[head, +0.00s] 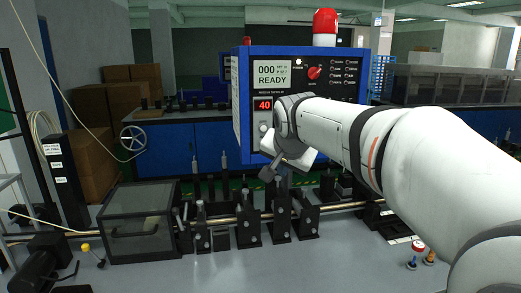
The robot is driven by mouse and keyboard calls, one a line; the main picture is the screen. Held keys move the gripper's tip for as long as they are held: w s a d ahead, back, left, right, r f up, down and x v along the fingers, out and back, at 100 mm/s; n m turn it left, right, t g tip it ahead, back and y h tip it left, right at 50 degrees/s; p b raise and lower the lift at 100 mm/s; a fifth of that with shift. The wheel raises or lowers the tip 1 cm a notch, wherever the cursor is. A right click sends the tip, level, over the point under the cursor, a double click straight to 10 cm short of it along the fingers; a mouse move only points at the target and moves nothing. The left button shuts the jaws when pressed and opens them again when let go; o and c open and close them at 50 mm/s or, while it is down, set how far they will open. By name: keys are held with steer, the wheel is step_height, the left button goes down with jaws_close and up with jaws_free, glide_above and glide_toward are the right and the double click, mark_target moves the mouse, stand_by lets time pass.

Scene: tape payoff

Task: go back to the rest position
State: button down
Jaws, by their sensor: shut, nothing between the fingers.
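My white arm reaches in from the right side of the head view. My gripper (268,173) is at its far end, small and dark, pointing down and to the left. It is shut with nothing held. It shows in front of the lower part of the blue control panel (243,70), above the row of black fixtures on the bench. My wrist hides part of the panel's lower face. The panel's screen reads READY and a red display shows 40.
A grey bench (330,260) carries a long metal rod (345,206), black fixtures and a dark clear-sided box (138,222). A red button (418,246) stands front right. A red beacon (325,22) tops the panel. The bench's front middle is clear.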

steer(key=s+d+f+n+g, duration=0.1)
steer(key=s+d+f, duration=0.2)
steer(key=s+f, duration=0.3)
steer(key=s+d+f+n+g, duration=0.2)
steer(key=s+f, duration=0.5)
steer(key=s, duration=0.5)
steer(key=s+d+f+n+g, duration=0.2)
steer(key=s+d+f, duration=0.2)
steer(key=s+f, duration=0.3)
steer(key=shift+s+d+h, duration=0.3)
steer(key=shift+s+d, duration=0.05)
steer(key=shift+s, duration=0.55)
